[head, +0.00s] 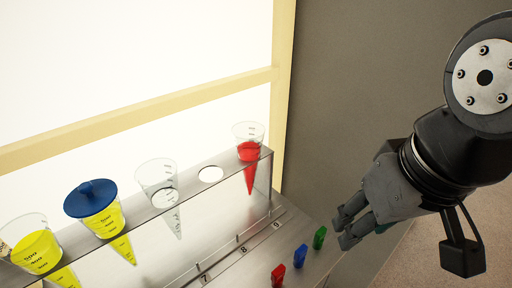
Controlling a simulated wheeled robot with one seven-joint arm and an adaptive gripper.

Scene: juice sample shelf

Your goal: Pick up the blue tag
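The blue tag (300,256) stands on the metal ledge at the lower right of the shelf, between a red tag (278,275) and a green tag (319,238). My gripper (343,230) is above and to the right of the tags, closest in the picture to the green one, and apart from the blue tag. Its two grey fingers look parted, with a dark teal patch between them near the palm. I see no tag held in it.
The metal rack (225,178) holds clear cones: yellow ones at left, one under a blue lid (90,198), an empty one (158,180) and a red one (249,150). One hole (211,174) is empty. Numbered slots (243,250) lie beside the tags. A grey wall (350,90) stands behind.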

